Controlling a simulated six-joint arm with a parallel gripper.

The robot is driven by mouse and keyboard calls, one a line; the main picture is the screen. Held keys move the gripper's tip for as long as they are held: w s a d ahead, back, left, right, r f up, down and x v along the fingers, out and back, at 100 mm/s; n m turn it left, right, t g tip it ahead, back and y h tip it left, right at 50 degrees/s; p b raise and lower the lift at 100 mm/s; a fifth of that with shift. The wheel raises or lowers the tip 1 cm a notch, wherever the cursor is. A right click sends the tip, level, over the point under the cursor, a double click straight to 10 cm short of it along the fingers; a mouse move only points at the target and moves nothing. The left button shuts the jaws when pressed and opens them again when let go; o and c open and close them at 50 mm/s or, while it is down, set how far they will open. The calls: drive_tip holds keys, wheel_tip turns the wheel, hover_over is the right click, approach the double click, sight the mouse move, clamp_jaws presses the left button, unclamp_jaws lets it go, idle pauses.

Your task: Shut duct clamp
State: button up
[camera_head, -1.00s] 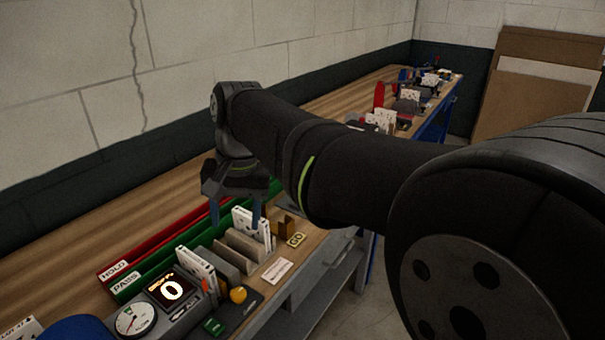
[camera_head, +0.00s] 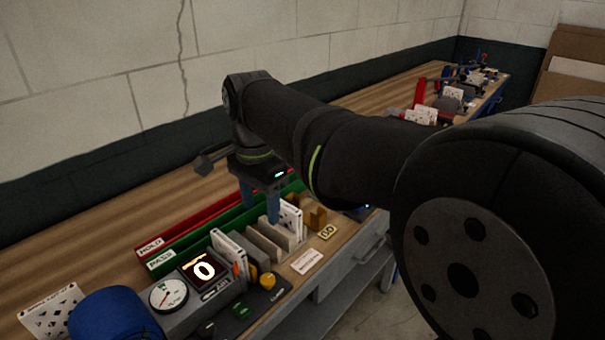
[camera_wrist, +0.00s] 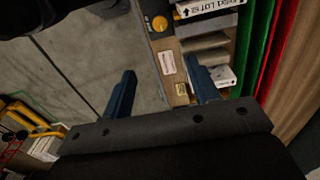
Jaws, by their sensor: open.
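A yellow knob (camera_head: 267,281) sits on a dark panel (camera_head: 256,303) that bears small lettering, possibly reading "CLAMP"; the knob also shows at the top of the wrist view (camera_wrist: 160,22). Beside it a white boxed filter (camera_head: 228,248) stands upright in the grey duct unit, next to a small orange part (camera_head: 238,268). I cannot tell how the clamp itself is set. My gripper (camera_head: 260,204) points down above the slotted rack, behind the knob and apart from it. Its blue fingers are spread and empty, seen also in the wrist view (camera_wrist: 161,76).
The unit has a lit "0" display (camera_head: 203,270) and a round gauge (camera_head: 168,295). A green button (camera_head: 241,309) is on the panel. Another white box (camera_head: 291,217) stands in the rack near my fingers. Green PASS (camera_head: 162,262) and red HOLD (camera_head: 149,247) trays lie behind.

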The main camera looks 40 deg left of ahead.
wheel_tip(320, 180, down, 6)
wheel_tip(320, 180, up, 10)
drive_tip(key=shift+f, duration=0.15)
idle(0.4)
drive_tip(key=shift+o, duration=1.4)
drive_tip(key=o, duration=0.7)
drive_tip(key=s+a, duration=0.1)
drive_tip(key=s, duration=0.1)
drive_tip(key=shift+s+a+f+h, duration=0.3)
drive_tip(key=shift+s+a+f, duration=0.05)
drive_tip(key=shift+s+f, duration=0.05)
drive_tip(key=s+a+f+h, duration=0.1)
drive_tip(key=s+a+f, duration=0.15)
drive_tip(key=s, duration=0.35)
drive_tip(key=f, duration=0.3)
drive_tip(key=d+f, duration=0.1)
drive_tip(key=f, duration=0.4)
drive_tip(key=shift+w+d+f, duration=0.1)
drive_tip(key=shift+d+f, duration=0.25)
